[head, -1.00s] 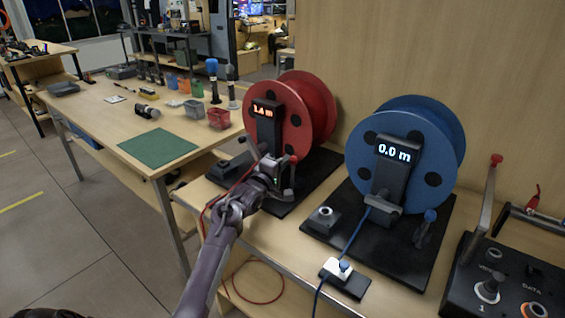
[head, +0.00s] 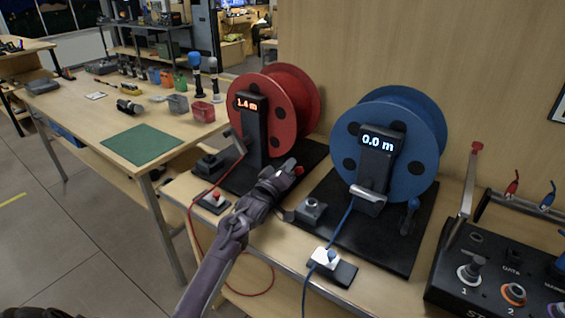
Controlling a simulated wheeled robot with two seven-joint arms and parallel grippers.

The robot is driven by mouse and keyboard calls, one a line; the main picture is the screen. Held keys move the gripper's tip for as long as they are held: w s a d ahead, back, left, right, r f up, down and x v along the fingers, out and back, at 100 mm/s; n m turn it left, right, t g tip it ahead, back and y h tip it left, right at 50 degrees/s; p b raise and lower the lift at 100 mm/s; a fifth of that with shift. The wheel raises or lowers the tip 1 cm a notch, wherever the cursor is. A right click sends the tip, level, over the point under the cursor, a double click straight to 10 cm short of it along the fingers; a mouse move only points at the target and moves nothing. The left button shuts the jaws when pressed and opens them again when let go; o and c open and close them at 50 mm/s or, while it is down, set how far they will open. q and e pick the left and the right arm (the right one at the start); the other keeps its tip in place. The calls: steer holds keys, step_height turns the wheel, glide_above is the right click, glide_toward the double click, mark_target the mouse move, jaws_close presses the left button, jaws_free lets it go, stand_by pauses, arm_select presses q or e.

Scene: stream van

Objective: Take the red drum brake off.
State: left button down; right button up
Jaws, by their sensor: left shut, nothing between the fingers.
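The red drum (head: 300,90) stands on a black base, and its display (head: 247,103) reads 1.4 m. At the right of its base is a red knob (head: 299,170), apparently the top of the brake lever. The lever's shaft is largely hidden behind my left gripper (head: 285,174). My left gripper is shut with nothing in it. Its fingertips are right beside the red knob; I cannot tell whether they touch it. My right gripper is not in view.
The blue drum (head: 432,125), reading 0.0 m, stands close on the right with its blue-knobbed lever (head: 412,212). A control box (head: 500,275) is at the lower right. A red cable runs past a red-buttoned box (head: 214,201). A green mat (head: 142,144) lies on the left table.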

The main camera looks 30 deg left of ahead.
arm_select(q)
steer(key=shift+d+f, duration=0.35)
steer(key=shift+d, duration=0.1)
stand_by(0.4)
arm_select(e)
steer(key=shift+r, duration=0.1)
